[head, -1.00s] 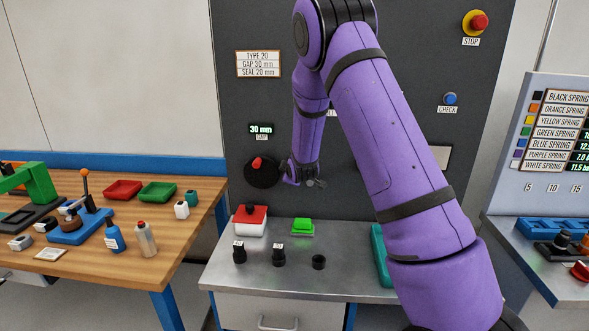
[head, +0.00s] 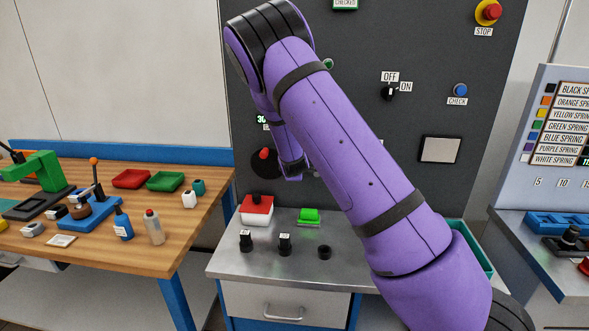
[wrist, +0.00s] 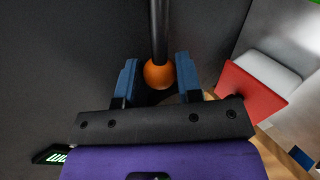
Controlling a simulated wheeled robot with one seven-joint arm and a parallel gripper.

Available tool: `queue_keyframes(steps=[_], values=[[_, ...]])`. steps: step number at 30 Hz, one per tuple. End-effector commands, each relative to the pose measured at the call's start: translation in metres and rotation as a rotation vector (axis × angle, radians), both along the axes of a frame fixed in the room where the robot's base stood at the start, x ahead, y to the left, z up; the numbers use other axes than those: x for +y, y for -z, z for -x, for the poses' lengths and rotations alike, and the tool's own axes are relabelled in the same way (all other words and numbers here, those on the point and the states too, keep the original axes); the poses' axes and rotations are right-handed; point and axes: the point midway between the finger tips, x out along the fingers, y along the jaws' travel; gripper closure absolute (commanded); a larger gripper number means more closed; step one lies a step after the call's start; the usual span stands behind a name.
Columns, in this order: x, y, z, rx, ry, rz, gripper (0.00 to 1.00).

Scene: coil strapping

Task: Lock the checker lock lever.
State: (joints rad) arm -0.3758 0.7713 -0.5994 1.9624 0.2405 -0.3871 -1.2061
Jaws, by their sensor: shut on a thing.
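The lever shows in the wrist view as a black rod (wrist: 159,30) with an orange ball (wrist: 159,74) at its end, in front of the dark panel. My gripper (wrist: 158,76) has its two blue fingers on either side of the ball and is shut on it. In the head view my gripper (head: 302,173) is mostly hidden behind my purple arm, low on the panel, just right of a black disc (head: 262,170) with a red knob (head: 264,153). The lever's base is not visible in either view.
A red-topped white box (head: 256,210) and a green button (head: 309,216) stand on the metal bench (head: 235,262) below. The panel (head: 450,185) also carries an OFF/ON switch (head: 388,92) and a CHECK button (head: 460,90). A wooden table (head: 195,225) is at left.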

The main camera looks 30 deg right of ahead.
Motion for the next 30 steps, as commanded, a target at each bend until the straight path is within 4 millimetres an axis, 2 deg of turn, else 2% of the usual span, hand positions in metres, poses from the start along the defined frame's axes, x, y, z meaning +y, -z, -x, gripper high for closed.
queue_keyframes(steps=[8, 9, 10, 22, 30], values=[[0.0, 0.001, 0.0, 0.003, 0.0, 0.001, 1.0], [0.0, 0.001, 0.0, 0.003, 0.0, 0.001, 0.6], [0.0, 0.001, 0.0, 0.003, 0.0, 0.001, 0.56], [0.004, -0.004, 0.006, 0.001, -0.002, 0.001, 0.56], [0.024, -0.03, 0.041, 0.002, -0.004, -0.001, 0.56]])
